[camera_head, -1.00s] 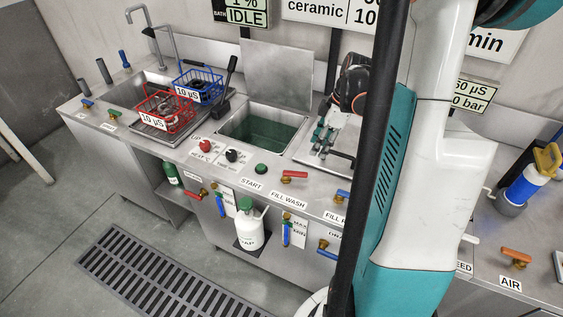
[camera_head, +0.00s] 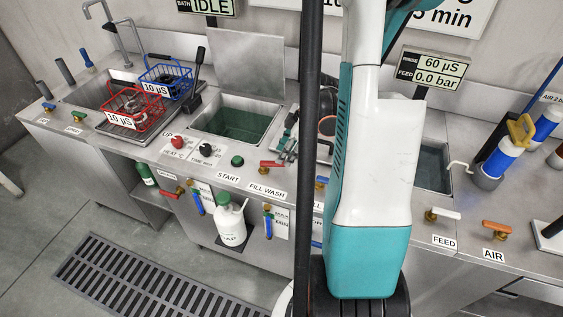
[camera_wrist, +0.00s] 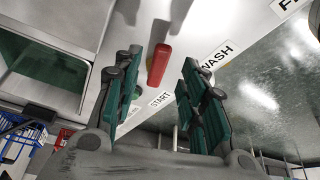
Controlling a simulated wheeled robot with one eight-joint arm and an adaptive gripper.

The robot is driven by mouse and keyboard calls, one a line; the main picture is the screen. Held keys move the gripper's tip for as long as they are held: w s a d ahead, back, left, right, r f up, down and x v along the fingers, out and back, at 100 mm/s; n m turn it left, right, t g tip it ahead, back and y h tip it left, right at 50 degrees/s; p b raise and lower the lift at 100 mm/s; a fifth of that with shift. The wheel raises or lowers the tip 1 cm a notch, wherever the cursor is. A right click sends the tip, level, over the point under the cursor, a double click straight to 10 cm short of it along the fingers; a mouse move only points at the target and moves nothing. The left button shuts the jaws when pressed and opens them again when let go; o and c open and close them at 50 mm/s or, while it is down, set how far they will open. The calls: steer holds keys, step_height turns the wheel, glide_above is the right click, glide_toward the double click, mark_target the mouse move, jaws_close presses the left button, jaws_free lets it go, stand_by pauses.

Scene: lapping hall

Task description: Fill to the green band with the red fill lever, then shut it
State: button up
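The red FILL WASH lever (camera_head: 271,164) sits on the steel counter, lying across toward the right in the head view. In the wrist view the red lever (camera_wrist: 159,65) shows between the two fingertips, with gaps on both sides. My gripper (camera_wrist: 160,60) is open and empty, its fingers reaching toward the lever. A gauge label (camera_head: 281,222) is on the front panel; I cannot make out a green band.
A green START button (camera_head: 237,161) and red and black knobs (camera_head: 206,150) sit left of the lever. Red and blue baskets (camera_head: 166,78) stand farther left. FEED (camera_head: 441,215) and AIR (camera_head: 496,229) levers are right.

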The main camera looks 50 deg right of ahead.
mark_target(273, 163)
steer(key=shift+b+x, duration=0.45)
steer(key=shift+x, duration=1.3)
jaws_close()
